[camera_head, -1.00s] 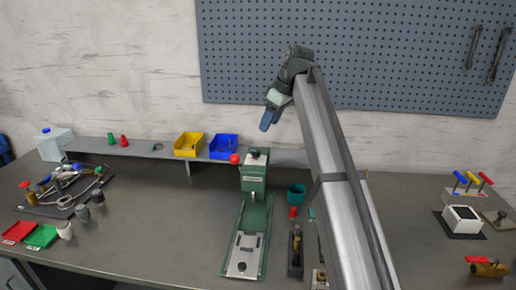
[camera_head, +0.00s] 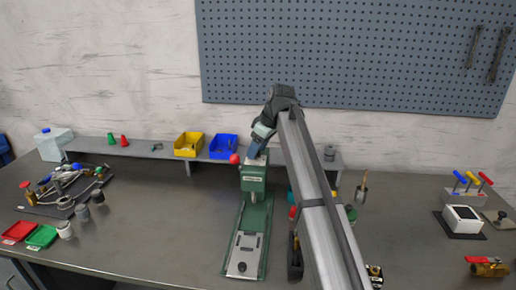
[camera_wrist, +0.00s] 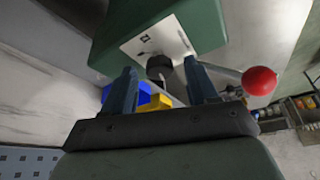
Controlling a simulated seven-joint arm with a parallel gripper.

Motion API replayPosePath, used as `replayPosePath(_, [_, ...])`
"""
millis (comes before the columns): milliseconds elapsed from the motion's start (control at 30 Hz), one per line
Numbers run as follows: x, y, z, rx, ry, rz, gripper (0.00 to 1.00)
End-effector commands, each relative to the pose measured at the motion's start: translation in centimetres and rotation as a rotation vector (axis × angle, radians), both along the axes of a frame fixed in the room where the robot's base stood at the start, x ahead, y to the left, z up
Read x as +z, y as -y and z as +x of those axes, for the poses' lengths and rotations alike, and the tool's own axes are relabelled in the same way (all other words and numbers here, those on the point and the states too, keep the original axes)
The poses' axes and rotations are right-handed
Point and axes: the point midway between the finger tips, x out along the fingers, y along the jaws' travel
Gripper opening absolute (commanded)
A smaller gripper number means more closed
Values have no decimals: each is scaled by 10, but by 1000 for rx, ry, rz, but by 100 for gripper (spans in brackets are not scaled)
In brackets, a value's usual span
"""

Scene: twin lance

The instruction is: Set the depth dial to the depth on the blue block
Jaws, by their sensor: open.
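The green press (camera_head: 254,180) stands mid-bench, with a white plate on its top. The depth dial appears to be the black knob (camera_wrist: 159,66) on that plate, in the wrist view; in the head view my fingers hide it. My gripper (camera_head: 255,155) is over the press top, pointing down. In the wrist view its two blue fingers are open, one on each side of the knob, with gaps showing. I cannot tell whether the tips reach down beside it. I cannot make out a blue block or any depth reading.
The press lever with a red ball (camera_wrist: 259,81) sticks out close to one finger; the ball also shows in the head view (camera_head: 235,159). A yellow bin (camera_head: 188,145) and a blue bin (camera_head: 223,147) stand on the shelf behind. My arm covers part of the bench right of the press.

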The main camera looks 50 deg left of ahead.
Motion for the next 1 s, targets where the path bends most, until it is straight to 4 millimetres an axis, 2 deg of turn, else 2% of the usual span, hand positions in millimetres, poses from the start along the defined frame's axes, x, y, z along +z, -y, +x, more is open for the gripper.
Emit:
replayPosePath(167, [0, 0, 0, 0, 0, 0, 58])
replayPosePath(733, [0, 0, 0, 0, 0, 0, 3])
replayPosePath(1000, [0, 1, -1, -28, -1, 0, 3])
